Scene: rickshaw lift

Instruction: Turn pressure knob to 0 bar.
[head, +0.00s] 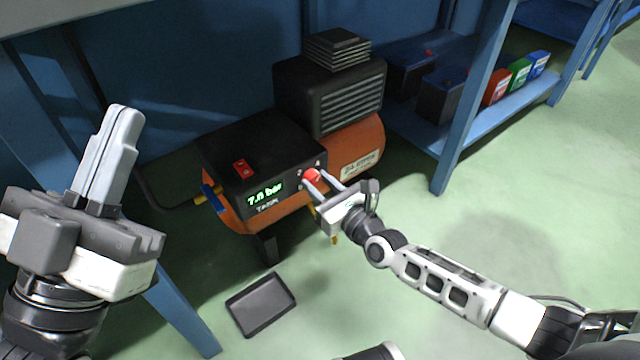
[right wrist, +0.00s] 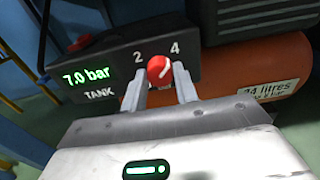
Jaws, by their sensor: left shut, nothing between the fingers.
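The pressure knob (head: 312,175) is a round red dial with a white pointer mark on the dark front panel of the compressor (head: 354,146). In the right wrist view the knob (right wrist: 160,69) sits between the printed numbers 2 and 4, its mark pointing to the upper right. The green display (right wrist: 89,77) beside it reads 7.0 bar, with TANK printed below. My right gripper (right wrist: 162,82) has its fingers apart, one on each side of the knob; I cannot tell whether they press on it. My left gripper (head: 122,112) is shut and empty at the left, away from the compressor.
A red switch (head: 242,169) sits on top of the dark housing. A black tray (head: 261,304) lies on the green floor in front. A blue shelf (head: 500,115) holds dark boxes and several coloured boxes. A blue post (head: 180,310) stands near my left gripper.

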